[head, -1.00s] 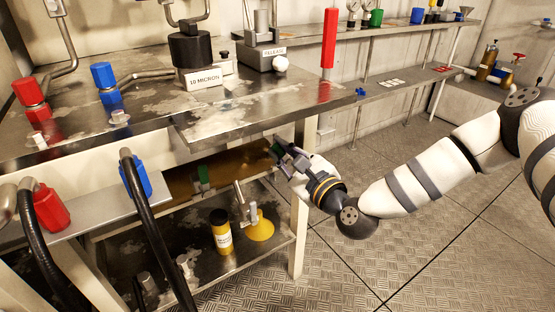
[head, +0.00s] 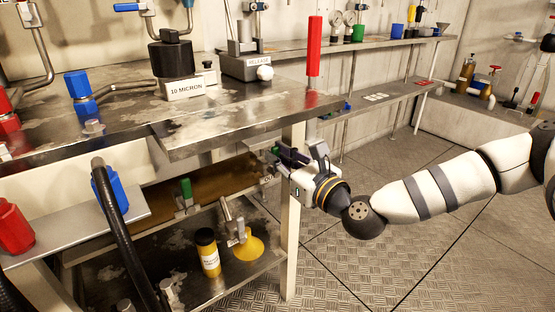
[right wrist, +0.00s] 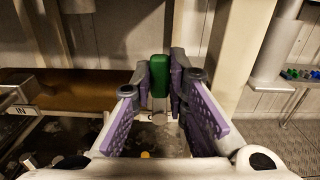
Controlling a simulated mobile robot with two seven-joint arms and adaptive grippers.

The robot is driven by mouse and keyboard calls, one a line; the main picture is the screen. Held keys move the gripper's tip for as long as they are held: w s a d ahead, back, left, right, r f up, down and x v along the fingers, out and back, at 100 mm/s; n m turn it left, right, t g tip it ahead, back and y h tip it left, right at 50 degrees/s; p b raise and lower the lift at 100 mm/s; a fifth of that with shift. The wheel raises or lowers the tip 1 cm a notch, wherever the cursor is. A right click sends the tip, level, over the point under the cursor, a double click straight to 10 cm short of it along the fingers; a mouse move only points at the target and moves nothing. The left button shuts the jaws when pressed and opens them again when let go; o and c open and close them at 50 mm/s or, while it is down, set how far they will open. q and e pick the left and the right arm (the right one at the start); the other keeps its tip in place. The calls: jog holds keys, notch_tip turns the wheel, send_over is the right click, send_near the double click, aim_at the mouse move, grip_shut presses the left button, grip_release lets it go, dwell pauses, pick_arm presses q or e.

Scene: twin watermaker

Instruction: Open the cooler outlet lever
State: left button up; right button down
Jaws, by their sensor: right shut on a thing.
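My right gripper (head: 279,156) is at the right end of the lower shelf, beside the table leg. In the right wrist view, its purple-padded fingers (right wrist: 161,82) are shut on a green lever handle (right wrist: 159,76). The handle stands upright between the fingertips in that view. The brown cooler body (head: 222,178) lies under the tabletop. A second green lever (head: 186,188) stands upright at its left, near an "IN" label (right wrist: 20,109) in the right wrist view. My left gripper is not in view.
The table leg (head: 291,240) stands close to my right gripper. A yellow bottle (head: 207,254) and yellow funnel (head: 247,249) are below. The floor at right is clear.

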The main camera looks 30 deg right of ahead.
jog(key=shift+f, duration=0.1)
jog(key=c, duration=1.6)
grip_release()
jog(key=shift+o, duration=0.2)
jog(key=shift+s, duration=0.1)
jog(key=s, duration=1.2)
jog(key=shift+d, duration=0.2)
jog(key=shift+r, duration=0.2)
